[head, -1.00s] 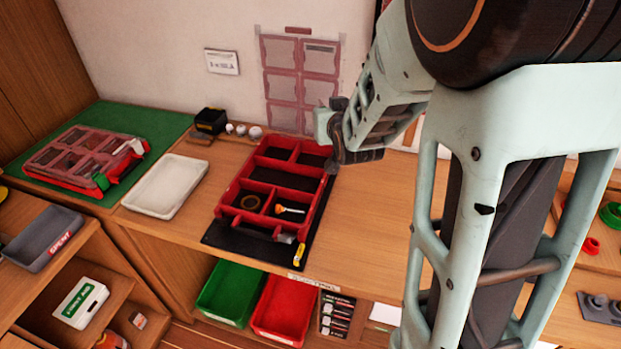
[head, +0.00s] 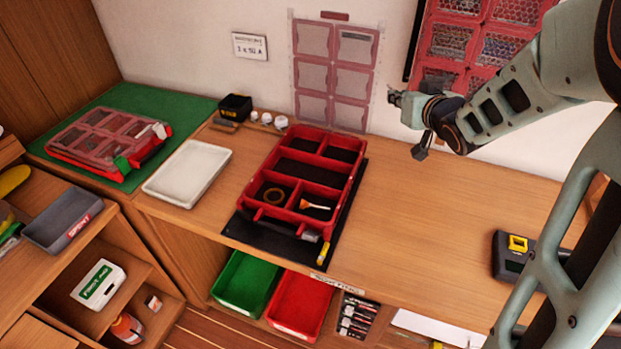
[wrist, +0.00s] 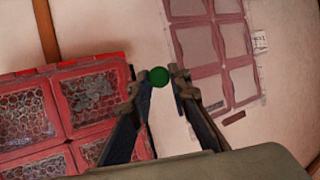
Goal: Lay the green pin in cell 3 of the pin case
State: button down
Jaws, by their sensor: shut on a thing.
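My gripper (head: 393,98) is raised in front of the back wall, right of the open red box, well above the bench. In the wrist view its two fingers (wrist: 163,82) stand either side of a round green head (wrist: 159,77), which looks like the end of the green pin; its shaft is not visible. A red case (head: 108,140) with a clear, divided lid and a green latch lies on the green mat at the left. An open red compartment box (head: 277,214) lies mid-bench. No cell numbers are readable, and I cannot tell which is the pin case.
A white tray (head: 188,173) lies between the case and the box. A red mesh-windowed case (head: 447,42) hangs on the wall near my gripper, beside a pink panel (head: 334,75). A yellow-and-black tool (head: 515,255) lies at right.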

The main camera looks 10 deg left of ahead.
jog(key=s+a+f+n+g+y+b, duration=0.1)
jog(key=a+n+y, duration=0.1)
jog(key=a, duration=0.3)
jog(key=s+a+f+n+g+y, duration=0.1)
jog(key=a+n+g+y, duration=0.1)
jog(key=a, duration=0.3)
jog(key=s+a+f+n+g+y+b, duration=0.2)
jog(key=s+a+f+n+g+y, duration=0.15)
jog(key=s+a+n+g, duration=0.35)
jog(key=s+a+f+n+g+y+b, duration=0.1)
jog(key=s+a+f+n+g+y, duration=0.25)
jog(key=s, duration=0.55)
jog(key=h, duration=0.2)
send_over(305, 174)
jog(key=shift+m+t, duration=0.25)
jog(key=shift+t, duration=0.1)
jog(key=f, duration=1.1)
jog(key=shift+s+p, duration=0.25)
jog(key=shift+p, duration=0.05)
jog(key=shift+w+f, duration=0.3)
jog(key=shift+f, duration=0.05)
notch_tip(305, 174, down, 3)
jog(key=shift+r+p, duration=0.1)
jog(key=shift+p, duration=0.2)
